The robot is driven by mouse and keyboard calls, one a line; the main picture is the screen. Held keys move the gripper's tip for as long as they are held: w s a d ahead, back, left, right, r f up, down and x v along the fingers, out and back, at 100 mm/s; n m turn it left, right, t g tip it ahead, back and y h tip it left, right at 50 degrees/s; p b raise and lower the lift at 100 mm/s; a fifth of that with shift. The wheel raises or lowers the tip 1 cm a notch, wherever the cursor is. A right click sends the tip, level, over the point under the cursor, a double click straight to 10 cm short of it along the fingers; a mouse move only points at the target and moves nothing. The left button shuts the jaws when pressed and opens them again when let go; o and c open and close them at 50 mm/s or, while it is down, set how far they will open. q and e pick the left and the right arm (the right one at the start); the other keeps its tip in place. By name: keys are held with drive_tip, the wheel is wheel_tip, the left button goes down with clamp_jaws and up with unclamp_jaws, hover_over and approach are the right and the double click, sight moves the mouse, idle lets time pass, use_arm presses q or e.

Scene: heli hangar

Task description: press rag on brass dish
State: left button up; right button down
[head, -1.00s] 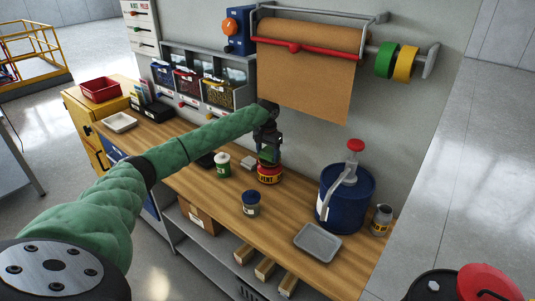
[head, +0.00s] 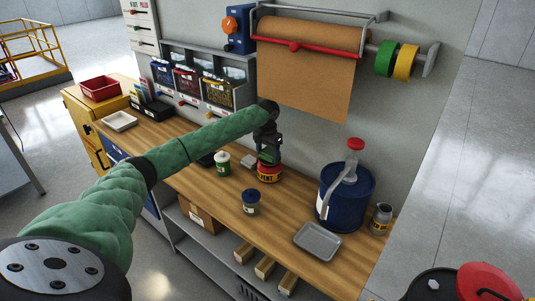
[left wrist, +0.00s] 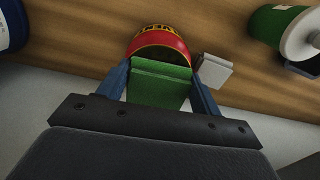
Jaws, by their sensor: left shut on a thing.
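My left gripper (head: 267,157) is above a red can (head: 269,173) with yellow lettering ending in "VENT", on the wooden bench. In the left wrist view my left gripper (left wrist: 160,72) has its two blue fingers on either side of a folded green cloth, the rag (left wrist: 160,92), and is shut on it. The rag's far edge meets or overlaps the near rim of the red can (left wrist: 160,45); I cannot tell how firmly they touch. No brass dish can be made out; the rag and gripper cover part of the can's top. My right gripper is not in view.
A blue pump drum (head: 346,197) and a grey tray (head: 317,242) are to the right.

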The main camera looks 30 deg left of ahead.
sight(267, 154)
use_arm(q)
drive_tip(key=shift+f, duration=0.25)
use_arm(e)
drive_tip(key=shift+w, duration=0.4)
use_arm(q)
drive_tip(key=shift+f, duration=0.3)
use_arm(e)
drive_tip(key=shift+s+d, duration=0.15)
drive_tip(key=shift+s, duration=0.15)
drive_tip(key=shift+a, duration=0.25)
use_arm(q)
drive_tip(key=shift+r, duration=0.1)
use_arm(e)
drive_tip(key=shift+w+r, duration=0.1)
use_arm(q)
drive_tip(key=shift+r, duration=0.15)
drive_tip(key=shift+r+p, duration=0.25)
drive_tip(key=shift+p, duration=0.25)
drive_tip(key=shift+r+p, duration=0.8)
drive_tip(key=shift+r, duration=0.05)
drive_tip(key=shift+r+p, duration=0.4)
drive_tip(key=shift+r, duration=0.05)
drive_tip(key=shift+r+p, duration=0.55)
drive_tip(key=shift+r, duration=0.05)
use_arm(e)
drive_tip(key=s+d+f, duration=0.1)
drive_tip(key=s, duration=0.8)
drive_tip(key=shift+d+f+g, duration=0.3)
